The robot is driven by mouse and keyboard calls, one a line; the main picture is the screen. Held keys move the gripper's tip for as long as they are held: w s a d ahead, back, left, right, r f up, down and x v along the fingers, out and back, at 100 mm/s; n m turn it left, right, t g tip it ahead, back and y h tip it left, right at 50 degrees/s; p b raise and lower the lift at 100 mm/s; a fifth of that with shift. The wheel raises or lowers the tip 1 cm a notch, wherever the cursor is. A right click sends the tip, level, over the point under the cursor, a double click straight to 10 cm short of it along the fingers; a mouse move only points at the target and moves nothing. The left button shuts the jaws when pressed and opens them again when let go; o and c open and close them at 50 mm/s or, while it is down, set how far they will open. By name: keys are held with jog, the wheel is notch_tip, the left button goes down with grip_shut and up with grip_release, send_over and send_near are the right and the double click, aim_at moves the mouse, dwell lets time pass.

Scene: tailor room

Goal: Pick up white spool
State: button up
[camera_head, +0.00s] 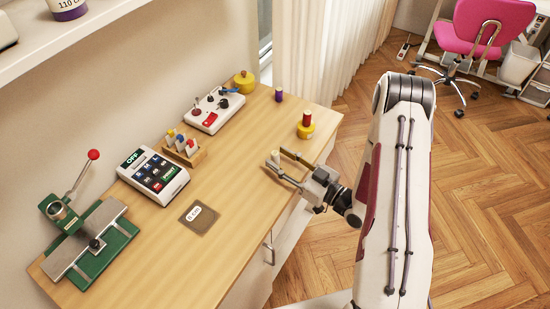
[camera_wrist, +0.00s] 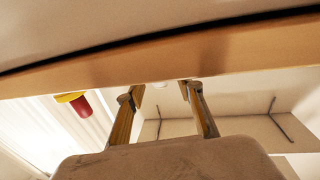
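My gripper (camera_head: 280,164) is at the right front part of the wooden table, low over its top, with its two fingers spread apart. A small pale, off-white cylinder (camera_head: 275,157), which looks like the white spool, stands at the fingertips in the head view. I cannot tell whether it is fully between the fingers or touching one. In the wrist view the open fingers (camera_wrist: 157,95) show with a gap between them, and a small white shape (camera_wrist: 161,85) lies in that gap, partly cut off by a wooden edge. I cannot tell if it is the spool.
A purple spool (camera_head: 278,95) and a yellow pot (camera_head: 244,82) are farther back. A control box (camera_head: 216,109), keypad (camera_head: 153,177) and green press (camera_head: 91,240) stand left. The table's front right is clear.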

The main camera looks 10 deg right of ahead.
dwell(0.4)
jog(key=c, duration=0.9)
jog(key=shift+r, duration=0.1)
notch_tip(320, 180, up, 10)
dwell(0.6)
dwell(0.5)
